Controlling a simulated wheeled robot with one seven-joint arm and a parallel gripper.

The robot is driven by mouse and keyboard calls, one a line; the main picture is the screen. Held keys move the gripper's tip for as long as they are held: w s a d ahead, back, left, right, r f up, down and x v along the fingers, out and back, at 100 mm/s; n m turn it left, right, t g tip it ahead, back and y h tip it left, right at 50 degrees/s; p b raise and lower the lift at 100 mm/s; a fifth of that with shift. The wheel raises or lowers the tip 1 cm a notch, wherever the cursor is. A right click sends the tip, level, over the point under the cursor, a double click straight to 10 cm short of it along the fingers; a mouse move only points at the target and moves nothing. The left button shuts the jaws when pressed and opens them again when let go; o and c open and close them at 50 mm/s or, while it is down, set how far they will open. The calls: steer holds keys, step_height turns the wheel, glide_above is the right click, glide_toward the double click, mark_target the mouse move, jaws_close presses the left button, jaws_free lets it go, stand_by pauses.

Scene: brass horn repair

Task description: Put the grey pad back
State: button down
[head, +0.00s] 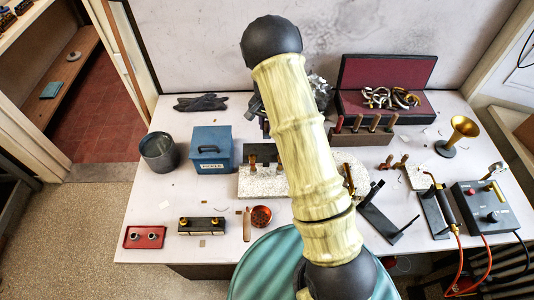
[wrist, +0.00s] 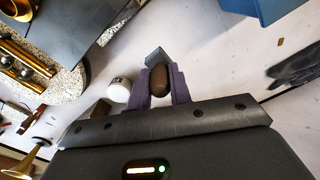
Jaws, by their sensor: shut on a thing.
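My gripper (wrist: 161,84) is shut on a brown rounded knob (wrist: 159,80) in the wrist view, with one purple-grey finger on each side. A flat blue-grey piece (wrist: 157,57) shows just beyond the knob, between the fingertips. It may be the grey pad with the knob as its handle, but I cannot tell for sure. In the head view my raised arm hides most of the gripper and what it holds. A small grey round thing (head: 74,56) and a teal pad (head: 52,90) lie on the shelf at the far left.
A blue box (head: 211,149), a dark pot (head: 159,152) and dark gloves (head: 201,103) stand left on the bench. A granite slab (head: 263,184) lies mid-bench. A tool rack (head: 361,139), a red-lined case (head: 387,72) and a brass horn (head: 457,134) are right. A white jar (wrist: 119,90) is near my fingers.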

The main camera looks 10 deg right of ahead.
mark_target(267, 138)
step_height(267, 138, down, 5)
steer(key=shift+f+p, duration=0.1)
steer(key=shift+p, duration=0.95)
steer(key=shift+f, duration=0.25)
steer(key=shift+s+a, duration=0.1)
steer(key=shift+f, duration=0.1)
steer(key=shift+f, duration=0.35)
step_height(267, 138, down, 3)
steer(key=shift+p, duration=0.75)
steer(key=shift+f, duration=0.1)
steer(key=shift+f, duration=0.1)
